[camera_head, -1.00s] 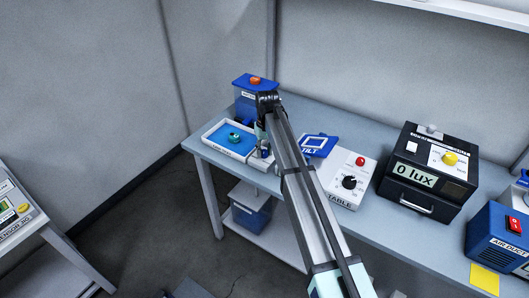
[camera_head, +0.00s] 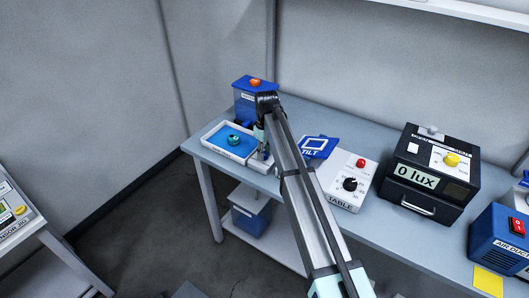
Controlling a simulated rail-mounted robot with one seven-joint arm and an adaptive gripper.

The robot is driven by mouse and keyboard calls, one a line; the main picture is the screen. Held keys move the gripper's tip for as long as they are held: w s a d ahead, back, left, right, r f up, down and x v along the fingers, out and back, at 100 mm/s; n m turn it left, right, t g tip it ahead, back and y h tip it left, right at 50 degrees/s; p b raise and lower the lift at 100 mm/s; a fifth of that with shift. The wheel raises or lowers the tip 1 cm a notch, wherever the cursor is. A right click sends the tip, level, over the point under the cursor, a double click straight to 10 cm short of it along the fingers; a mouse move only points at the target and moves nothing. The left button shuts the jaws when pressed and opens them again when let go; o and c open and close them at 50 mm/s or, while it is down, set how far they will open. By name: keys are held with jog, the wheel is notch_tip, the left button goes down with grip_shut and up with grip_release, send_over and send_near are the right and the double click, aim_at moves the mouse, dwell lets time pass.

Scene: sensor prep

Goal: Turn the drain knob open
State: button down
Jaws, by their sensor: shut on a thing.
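A white tray (camera_head: 207,137) with a blue inside stands on the left end of the table. A small round teal item (camera_head: 234,140) sits in it. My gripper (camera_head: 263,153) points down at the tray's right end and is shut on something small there. My arm and fingers cover most of that spot, so I cannot make out the knob's shape or how far it is turned. A blue box (camera_head: 246,104) with an orange knob (camera_head: 255,83) on top stands behind the tray, apart from my fingers.
To the right stand a blue TILT plate (camera_head: 318,147), a white TABLE box (camera_head: 343,201) with a black dial, a black lux meter box (camera_head: 436,209) and a blue air duct unit (camera_head: 494,240). A blue bin (camera_head: 250,220) is below the table.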

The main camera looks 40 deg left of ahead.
aim_at(265, 153)
jog(key=c, duration=0.8)
grip_release()
jog(key=r, duration=1.2)
jog(key=shift+w, duration=0.25)
